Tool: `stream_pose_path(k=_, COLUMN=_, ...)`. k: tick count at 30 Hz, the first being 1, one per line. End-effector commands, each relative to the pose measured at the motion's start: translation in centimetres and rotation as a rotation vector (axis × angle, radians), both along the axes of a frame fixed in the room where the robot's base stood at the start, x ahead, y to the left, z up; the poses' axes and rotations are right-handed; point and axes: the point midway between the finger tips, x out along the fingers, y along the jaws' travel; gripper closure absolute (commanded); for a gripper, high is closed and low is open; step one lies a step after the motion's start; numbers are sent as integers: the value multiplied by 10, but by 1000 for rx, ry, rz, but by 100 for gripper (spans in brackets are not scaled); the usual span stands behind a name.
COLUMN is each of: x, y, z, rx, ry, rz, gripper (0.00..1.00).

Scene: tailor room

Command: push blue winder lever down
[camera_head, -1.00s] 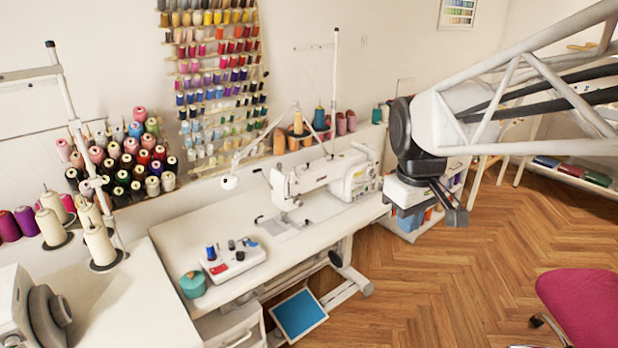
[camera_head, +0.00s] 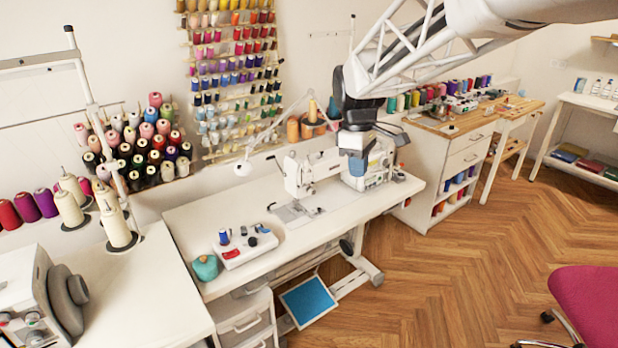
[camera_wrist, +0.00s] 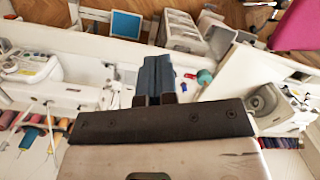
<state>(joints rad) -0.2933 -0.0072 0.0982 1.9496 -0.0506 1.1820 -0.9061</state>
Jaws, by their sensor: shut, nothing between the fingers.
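The winder (camera_head: 248,248) is a small white box on the white table, with a blue spool-like part (camera_head: 224,237), a red part and dark knobs on top. I cannot tell in the head view which small part is the blue lever. In the wrist view the winder (camera_wrist: 187,83) is partly hidden behind my fingers. My gripper (camera_head: 357,172) is shut and empty, pointing down over the sewing machine, well to the right of the winder and higher. Its closed fingers also show in the wrist view (camera_wrist: 154,75).
A teal pot (camera_head: 206,267) sits just left of the winder. A thin lamp arm (camera_head: 262,150) reaches over the table. Thread cones (camera_head: 118,228) stand farther left. The table front is clear.

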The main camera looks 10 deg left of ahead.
Motion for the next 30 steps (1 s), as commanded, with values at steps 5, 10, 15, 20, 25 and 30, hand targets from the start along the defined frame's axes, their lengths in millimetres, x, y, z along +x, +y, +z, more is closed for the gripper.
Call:
stream_pose_path(k=5, x=26, y=27, z=-10, rx=-7, ry=34, rz=110, gripper=100)
stream_pose_path(k=10, x=50, y=53, z=-21, rx=-11, ry=63, rz=213, gripper=100)
stream_pose_path(k=15, x=71, y=80, z=-33, rx=-14, ry=96, rz=317, gripper=100)
stream_pose_path(k=20, x=89, y=107, z=-46, rx=-17, ry=126, rz=414, gripper=100)
stream_pose_path(k=25, x=108, y=136, z=-62, rx=-17, ry=159, rz=516, gripper=100)
stream_pose_path(k=30, x=124, y=165, z=-79, rx=-17, ry=194, rz=619, gripper=100)
